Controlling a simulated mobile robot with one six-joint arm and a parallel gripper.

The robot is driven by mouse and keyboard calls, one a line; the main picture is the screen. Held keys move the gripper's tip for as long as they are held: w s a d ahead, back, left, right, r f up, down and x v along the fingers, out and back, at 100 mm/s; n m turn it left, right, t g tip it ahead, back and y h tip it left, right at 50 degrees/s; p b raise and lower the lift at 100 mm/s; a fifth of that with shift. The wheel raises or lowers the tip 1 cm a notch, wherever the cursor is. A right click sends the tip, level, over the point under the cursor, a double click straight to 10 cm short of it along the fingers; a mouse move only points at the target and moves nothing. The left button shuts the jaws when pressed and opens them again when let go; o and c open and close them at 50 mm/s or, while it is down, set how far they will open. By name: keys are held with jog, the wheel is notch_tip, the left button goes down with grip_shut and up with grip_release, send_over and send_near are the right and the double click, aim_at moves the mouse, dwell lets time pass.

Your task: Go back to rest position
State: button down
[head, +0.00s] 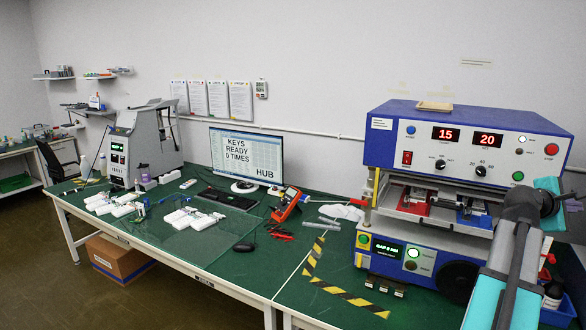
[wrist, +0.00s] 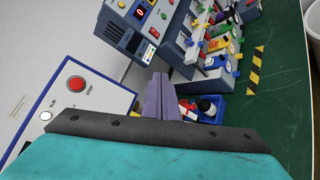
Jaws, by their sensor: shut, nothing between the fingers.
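My gripper (wrist: 158,98) shows in the wrist view as purple fingers closed together, with nothing between them. It points away from the camera, beside a white panel with a red stop button (wrist: 76,84). In the head view my arm rises at the right, in front of the blue and white testing machine (head: 400,150), and I cannot clearly make out the gripper there. The machine's displays read 15 and 20. A red block (head: 415,201) and a blue block (head: 473,217) sit in its open bay.
The green table (head: 330,291) holds a monitor (head: 246,156), a red multimeter (head: 286,204) and white parts (head: 195,220). Yellow-black tape (head: 345,294) marks a clear area left of the machine. In the wrist view, a blue bin (wrist: 212,105) and several machines stand beyond the fingers.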

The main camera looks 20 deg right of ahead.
jog(key=w+a+f+m+t+y, duration=0.1)
jog(key=w+a+f+t+y, duration=0.15)
jog(key=w+a+f, duration=0.95)
jog(key=w+a+f+m+t+y, duration=0.15)
jog(key=w+a+f+y, duration=0.25)
jog(key=w+a+f, duration=0.8)
jog(key=w+a+f+m+y, duration=0.1)
jog(key=w+a+f+y, duration=0.25)
jog(key=a+f, duration=0.9)
jog(key=w+a+f+y, duration=0.2)
jog(key=w+a+f, duration=0.3)
jog(key=a+f, duration=0.8)
jog(key=s+a+f+m+g+y, duration=0.1)
jog(key=s+a+f, duration=0.2)
jog(key=a, duration=0.6)
jog(key=s+a+f+g+y, duration=0.1)
jog(key=s+a+f, duration=0.2)
jog(key=a, duration=0.6)
jog(key=s+a+f+m+g+y, duration=0.1)
jog(key=s+a+f, duration=0.2)
jog(key=a, duration=0.6)
jog(key=s+f+g+b, duration=0.5)
jog(key=s+f, duration=1.8)
jog(key=s, duration=0.2)
jog(key=shift+s+d+b, duration=0.2)
jog(key=shift+s+b, duration=0.05)
jog(key=shift+b, duration=0.05)
jog(key=shift+d+r, duration=0.1)
jog(key=shift+d, duration=0.05)
